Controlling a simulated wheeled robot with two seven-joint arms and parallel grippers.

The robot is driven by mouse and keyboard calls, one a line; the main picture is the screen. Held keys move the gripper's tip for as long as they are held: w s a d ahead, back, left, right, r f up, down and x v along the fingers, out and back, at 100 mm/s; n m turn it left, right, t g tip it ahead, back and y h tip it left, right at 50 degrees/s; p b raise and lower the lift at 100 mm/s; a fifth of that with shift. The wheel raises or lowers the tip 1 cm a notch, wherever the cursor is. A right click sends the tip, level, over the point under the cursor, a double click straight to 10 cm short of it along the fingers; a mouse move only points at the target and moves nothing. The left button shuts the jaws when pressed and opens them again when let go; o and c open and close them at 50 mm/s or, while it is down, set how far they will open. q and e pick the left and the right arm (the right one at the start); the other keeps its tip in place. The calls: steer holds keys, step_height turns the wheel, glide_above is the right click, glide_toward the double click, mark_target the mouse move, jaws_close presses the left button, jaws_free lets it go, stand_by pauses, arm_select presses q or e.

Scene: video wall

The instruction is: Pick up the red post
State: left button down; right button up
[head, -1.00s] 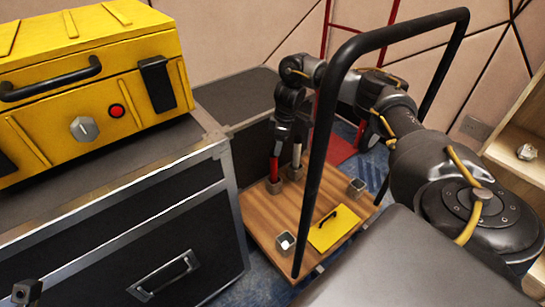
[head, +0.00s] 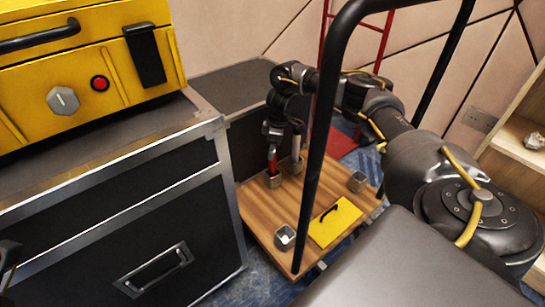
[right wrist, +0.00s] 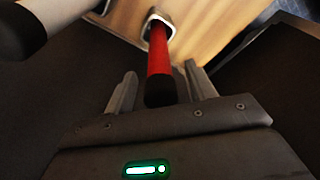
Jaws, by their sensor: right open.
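The red post (head: 272,162) stands upright in a grey square socket on a wooden cart deck (head: 290,222). In the right wrist view the red post (right wrist: 160,48) has a black top end and runs from its socket to between my right gripper's fingers. My right gripper (right wrist: 165,88) is open around the top of the post, with a finger on each side. In the head view my right gripper (head: 273,146) points down over the post and hides its top. A dark part at the left edge may be my left gripper (head: 8,258); its jaws cannot be made out.
A pale post (head: 296,150) stands close right of the red one. Sockets (head: 284,237) and a yellow plate with a black handle (head: 335,222) are on the deck. The cart's black rail (head: 318,150) rises in front. A black case (head: 150,210) stands left.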

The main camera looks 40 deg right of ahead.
steer(key=shift+c, duration=0.4)
jaws_close()
